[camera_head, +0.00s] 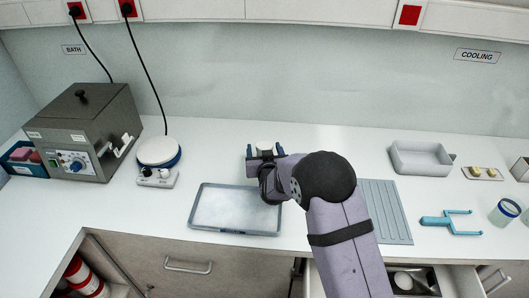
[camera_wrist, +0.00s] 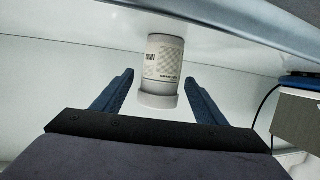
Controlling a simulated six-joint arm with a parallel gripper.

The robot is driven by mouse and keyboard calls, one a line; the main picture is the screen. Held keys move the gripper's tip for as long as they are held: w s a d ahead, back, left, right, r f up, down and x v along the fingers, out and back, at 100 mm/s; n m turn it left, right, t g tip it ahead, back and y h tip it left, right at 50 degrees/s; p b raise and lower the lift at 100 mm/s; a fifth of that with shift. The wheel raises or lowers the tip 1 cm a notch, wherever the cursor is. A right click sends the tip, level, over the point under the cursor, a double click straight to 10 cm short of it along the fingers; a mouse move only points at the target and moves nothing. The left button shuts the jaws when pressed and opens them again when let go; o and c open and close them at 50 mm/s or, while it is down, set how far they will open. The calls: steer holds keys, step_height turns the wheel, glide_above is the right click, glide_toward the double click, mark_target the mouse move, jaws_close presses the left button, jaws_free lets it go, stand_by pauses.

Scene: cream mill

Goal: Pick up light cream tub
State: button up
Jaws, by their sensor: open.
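The light cream tub (camera_wrist: 163,62) is a pale cylinder with a printed label, seen in the wrist view ahead of and between my two blue fingers. In the head view only its pale top (camera_head: 264,146) shows, behind my gripper. My gripper (camera_head: 264,150) is open, with its fingers apart. In the wrist view my gripper (camera_wrist: 157,92) shows a gap on each side of the tub. Whether the fingertips reach past the tub's near side is hard to tell. The tub's lower part is hidden by my gripper in the head view.
A shallow tray (camera_head: 205,229) lies in front of my gripper. A hotplate (camera_head: 158,152) and a grey bath box (camera_head: 84,125) stand to the left. A grey bin (camera_head: 420,158), a ribbed mat (camera_head: 385,212) and a blue fork-shaped tool (camera_head: 450,221) are to the right. The counter behind is clear.

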steer(key=shift+p+x, duration=0.65)
steer(key=shift+x, duration=1.15)
steer(key=shift+r, duration=0.1)
steer(key=c, duration=1.2)
